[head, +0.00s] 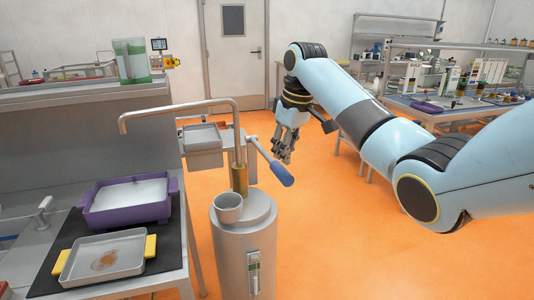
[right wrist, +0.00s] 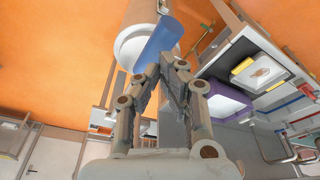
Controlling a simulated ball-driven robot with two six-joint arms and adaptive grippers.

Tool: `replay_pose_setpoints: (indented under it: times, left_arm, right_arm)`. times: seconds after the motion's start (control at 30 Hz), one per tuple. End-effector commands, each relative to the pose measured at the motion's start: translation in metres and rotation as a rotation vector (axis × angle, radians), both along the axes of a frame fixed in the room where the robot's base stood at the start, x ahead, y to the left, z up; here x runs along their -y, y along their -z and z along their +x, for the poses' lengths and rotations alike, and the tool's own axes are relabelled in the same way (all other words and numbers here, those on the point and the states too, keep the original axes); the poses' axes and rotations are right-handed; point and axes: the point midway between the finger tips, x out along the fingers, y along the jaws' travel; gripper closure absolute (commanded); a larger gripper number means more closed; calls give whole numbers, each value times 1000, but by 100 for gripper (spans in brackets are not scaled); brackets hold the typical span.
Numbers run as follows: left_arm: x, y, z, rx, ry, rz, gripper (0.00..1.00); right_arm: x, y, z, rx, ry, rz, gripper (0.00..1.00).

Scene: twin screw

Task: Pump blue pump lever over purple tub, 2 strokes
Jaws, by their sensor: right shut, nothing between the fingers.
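The pump lever has a blue handle (head: 281,174) that slopes down to the right from the brass-coloured pump column. The pump's grey spout (head: 180,106) reaches left, its end above the bench near the purple tub. The purple tub (head: 91,213) sits on a dark mat with pale content inside. My right gripper (head: 284,157) is shut and empty, close to the blue handle in the head view. In the right wrist view the blue handle (right wrist: 157,43) lies just beyond the fingertips (right wrist: 168,66); I cannot tell whether they touch. My left gripper is not in view.
A small grey cup (head: 228,207) stands on the cylindrical pump base (head: 245,250). A metal tray with yellow handles (head: 105,256) lies in front of the tub. Another tray (head: 201,137) stands behind the spout. Orange floor right of the pump is clear.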

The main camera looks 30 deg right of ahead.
Motion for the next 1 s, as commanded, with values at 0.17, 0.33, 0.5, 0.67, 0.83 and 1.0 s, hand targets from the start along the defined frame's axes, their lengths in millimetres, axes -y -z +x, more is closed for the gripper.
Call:
replay_pose_setpoints:
  times: [0.17,0.33,0.5,0.67,0.83,1.0]
  left_arm:
    - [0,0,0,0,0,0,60]
    - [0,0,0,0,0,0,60]
    - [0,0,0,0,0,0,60]
    - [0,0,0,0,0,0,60]
    - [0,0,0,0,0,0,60]
    - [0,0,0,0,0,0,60]
  right_arm:
    - [0,0,0,0,0,0,100]
    - [0,0,0,0,0,0,100]
    - [0,-6,1,2,0,0,100]
    - [0,-23,0,1,-1,-1,100]
    - [0,-41,1,2,-1,-1,100]
    - [0,-49,0,-1,0,0,100]
